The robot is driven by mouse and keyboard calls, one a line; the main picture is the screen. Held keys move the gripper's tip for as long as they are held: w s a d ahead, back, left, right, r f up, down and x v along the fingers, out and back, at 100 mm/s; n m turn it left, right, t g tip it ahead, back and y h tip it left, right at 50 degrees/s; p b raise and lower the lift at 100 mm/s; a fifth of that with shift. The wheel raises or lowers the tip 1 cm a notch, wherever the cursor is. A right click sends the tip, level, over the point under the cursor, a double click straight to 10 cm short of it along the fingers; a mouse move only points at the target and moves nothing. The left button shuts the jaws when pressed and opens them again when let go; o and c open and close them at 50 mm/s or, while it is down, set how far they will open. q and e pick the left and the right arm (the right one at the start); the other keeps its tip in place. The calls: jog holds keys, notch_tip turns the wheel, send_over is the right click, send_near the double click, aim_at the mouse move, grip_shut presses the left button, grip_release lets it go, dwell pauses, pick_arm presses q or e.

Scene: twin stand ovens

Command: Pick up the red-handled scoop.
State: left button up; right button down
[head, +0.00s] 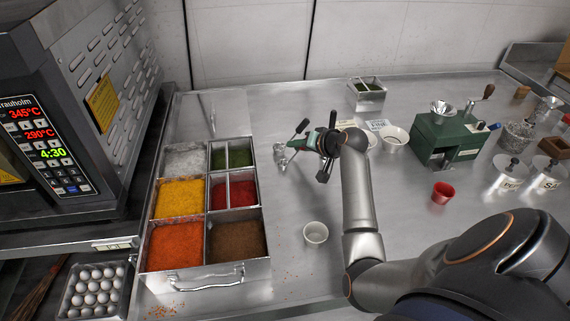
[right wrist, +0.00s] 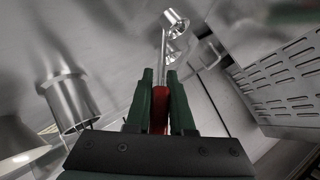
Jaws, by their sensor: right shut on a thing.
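The red-handled scoop has a red handle (right wrist: 160,108) and a thin metal shaft leading to a small shiny bowl (right wrist: 174,20) in the right wrist view. My right gripper (right wrist: 161,78) is shut on the red handle, which lies between its two green fingers. In the head view, my right gripper (head: 309,143) is over the steel counter, just right of the spice tray. A small shiny metal shape (head: 281,154) shows at its left there, and the handle is hidden. I cannot tell whether the scoop touches the counter. My left gripper is not in view.
A spice tray (head: 256,272) with coloured powders stands left of my right gripper, beside an oven (head: 120,85). A white cup (head: 316,233) is in front. A green grinder (head: 440,138), a red cup (head: 442,192) and canisters (head: 508,172) stand right.

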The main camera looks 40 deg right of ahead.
jog(key=shift+r, duration=0.1)
jog(key=shift+r, duration=0.2)
jog(key=r, duration=0.3)
jog(key=shift+s+d+r, duration=0.15)
jog(key=shift+s+d, duration=0.05)
jog(key=s+d+r, duration=0.6)
jog(key=s+r, duration=0.3)
jog(key=s, duration=0.3)
jog(key=shift+w+d, duration=0.1)
